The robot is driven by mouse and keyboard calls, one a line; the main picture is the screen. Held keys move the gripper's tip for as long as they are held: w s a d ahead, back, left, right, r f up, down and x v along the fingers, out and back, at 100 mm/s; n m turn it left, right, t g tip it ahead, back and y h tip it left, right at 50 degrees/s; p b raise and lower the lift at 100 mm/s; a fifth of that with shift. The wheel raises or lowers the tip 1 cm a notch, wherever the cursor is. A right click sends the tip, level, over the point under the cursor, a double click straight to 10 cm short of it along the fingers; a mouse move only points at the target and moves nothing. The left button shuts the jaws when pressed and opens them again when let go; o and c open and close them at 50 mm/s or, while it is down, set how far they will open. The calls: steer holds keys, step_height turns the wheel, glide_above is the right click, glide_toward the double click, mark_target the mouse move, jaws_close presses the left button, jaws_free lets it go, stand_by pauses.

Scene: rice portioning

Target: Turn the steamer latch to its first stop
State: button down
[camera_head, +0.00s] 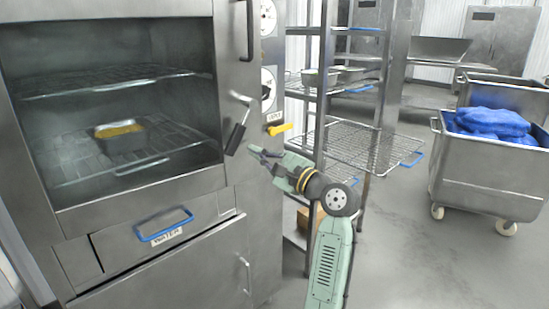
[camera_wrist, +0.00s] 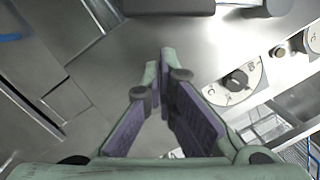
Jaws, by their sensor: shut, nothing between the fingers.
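The steamer (camera_head: 190,175) stands at the left with its glass-fronted door closed. Its latch (camera_head: 237,130) has a black handle hanging down and slightly left on the door's right edge. My gripper (camera_head: 254,151) is just right of and below the black handle, apart from it in the head view. Its fingers are shut and empty. In the wrist view the fingertips (camera_wrist: 160,62) come together before the steel front. A dark bar (camera_wrist: 168,6) at the top edge there may be the latch handle, but I cannot tell.
A yellow-handled valve (camera_head: 280,129) juts out just above my gripper. Dials (camera_head: 268,85) line the steamer's right panel. A wire rack (camera_head: 360,147) stands close to the right of my arm. A steel cart (camera_head: 485,165) holds blue bags. A pan (camera_head: 121,140) with yellow food sits inside the steamer.

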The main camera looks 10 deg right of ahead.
mark_target(237, 146)
steer(key=shift+s+a+r, duration=0.5)
steer(key=shift+a+r, duration=0.15)
steer(key=shift+a, duration=0.2)
steer(key=a+m+p, duration=0.1)
steer(key=p, duration=0.1)
steer(key=s+a+m+t+p, duration=0.1)
steer(key=p, duration=0.2)
steer(key=shift+r+m, duration=0.35)
steer(key=shift+m, duration=0.05)
steer(key=shift+f, duration=0.15)
